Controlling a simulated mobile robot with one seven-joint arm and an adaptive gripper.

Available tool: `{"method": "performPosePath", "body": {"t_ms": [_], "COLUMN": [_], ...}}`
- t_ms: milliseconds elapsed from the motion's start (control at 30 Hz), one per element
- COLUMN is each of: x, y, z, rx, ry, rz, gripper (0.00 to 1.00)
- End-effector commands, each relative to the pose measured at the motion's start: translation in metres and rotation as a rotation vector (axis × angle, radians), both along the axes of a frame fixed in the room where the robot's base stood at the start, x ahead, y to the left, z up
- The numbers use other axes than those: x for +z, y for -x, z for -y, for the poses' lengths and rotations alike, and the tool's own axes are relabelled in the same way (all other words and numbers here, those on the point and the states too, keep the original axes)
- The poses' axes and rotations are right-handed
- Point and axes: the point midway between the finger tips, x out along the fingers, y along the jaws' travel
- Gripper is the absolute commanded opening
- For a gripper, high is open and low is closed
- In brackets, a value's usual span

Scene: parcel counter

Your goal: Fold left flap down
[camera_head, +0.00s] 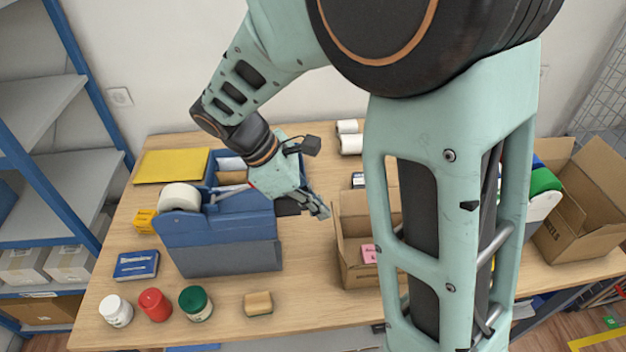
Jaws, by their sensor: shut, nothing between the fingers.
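An open cardboard box (354,272) stands on the table in the middle, its right part hidden behind my arm. A small pink item or label (369,253) shows at it. Its left edge (337,228) is visible, but I cannot tell clearly how its left flap lies. My gripper (322,211) is shut and empty, pointing down and right, just left of the box's upper left edge. It looks apart from the box, though contact is hard to judge. A second cardboard box (582,225) with raised flaps stands at the far right.
A blue organizer (220,228) holding a white tape roll (180,197) stands left of my gripper. Jars in white (116,310), red (155,304) and green (195,303) and a tan block (258,303) line the front. White rolls (350,144) lie behind. The front centre is clear.

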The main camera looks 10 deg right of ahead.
Motion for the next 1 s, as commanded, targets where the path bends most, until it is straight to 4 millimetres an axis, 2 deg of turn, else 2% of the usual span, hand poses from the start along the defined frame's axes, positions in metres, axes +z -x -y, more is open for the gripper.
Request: {"method": "performPosePath", "body": {"t_ms": [267, 767, 800, 833, 1000], "x": [-0.021, -0.097, -0.086, -0.083, -0.078], "y": [0.001, 0.001, 0.001, 0.001, 0.002], "z": [0.003, 0.009, 0.016, 0.021, 0.044], "rx": [0.013, 0.010, 0.007, 0.006, 0.006], "ry": [0.008, 0.006, 0.005, 0.005, 0.005], "rz": [-0.010, -0.007, -0.004, -0.003, -0.004], "gripper": [0.00, 0.00, 0.00, 0.00, 0.00]}}
